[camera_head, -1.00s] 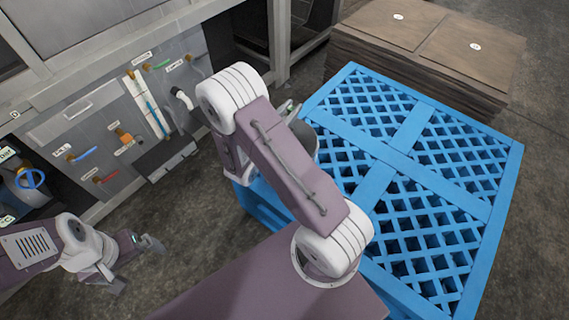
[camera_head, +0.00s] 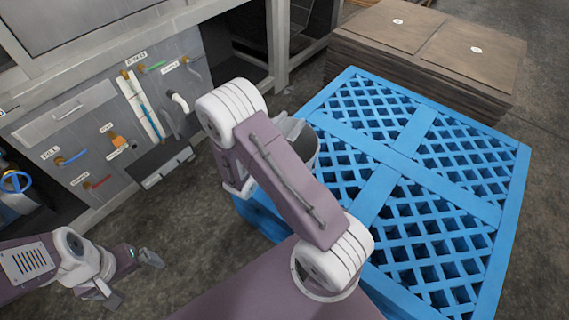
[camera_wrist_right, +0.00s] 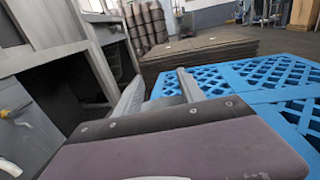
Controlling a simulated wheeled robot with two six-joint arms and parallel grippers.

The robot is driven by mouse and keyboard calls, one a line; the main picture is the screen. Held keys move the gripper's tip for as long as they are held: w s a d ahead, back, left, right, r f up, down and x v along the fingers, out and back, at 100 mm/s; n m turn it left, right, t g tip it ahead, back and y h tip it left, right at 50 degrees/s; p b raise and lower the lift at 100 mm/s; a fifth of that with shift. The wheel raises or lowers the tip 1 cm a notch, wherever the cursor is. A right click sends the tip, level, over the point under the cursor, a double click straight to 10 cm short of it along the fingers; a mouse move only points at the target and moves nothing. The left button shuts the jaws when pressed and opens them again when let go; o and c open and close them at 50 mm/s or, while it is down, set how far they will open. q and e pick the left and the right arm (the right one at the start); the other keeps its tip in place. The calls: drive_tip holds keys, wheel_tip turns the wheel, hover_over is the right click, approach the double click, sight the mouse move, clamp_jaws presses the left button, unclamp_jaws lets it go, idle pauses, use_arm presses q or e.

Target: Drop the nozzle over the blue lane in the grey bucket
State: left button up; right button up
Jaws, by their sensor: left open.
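I cannot tell which part is the nozzle. My right gripper (camera_wrist_right: 158,90) is open in the right wrist view, with nothing seen between its fingers. My left gripper (camera_head: 130,277) is open and empty above the floor at lower left.
The blue lattice pallet (camera_head: 400,140) fills the right side. A stack of brown sheets (camera_head: 430,50) stands behind it. The panel (camera_head: 95,135) carries blue, orange and red handles and labels. Bare floor (camera_head: 195,215) lies between the panel and the pallet.

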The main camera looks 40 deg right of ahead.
drive_tip(key=p+v, duration=0.3)
drive_tip(key=v, duration=0.6)
idle(0.4)
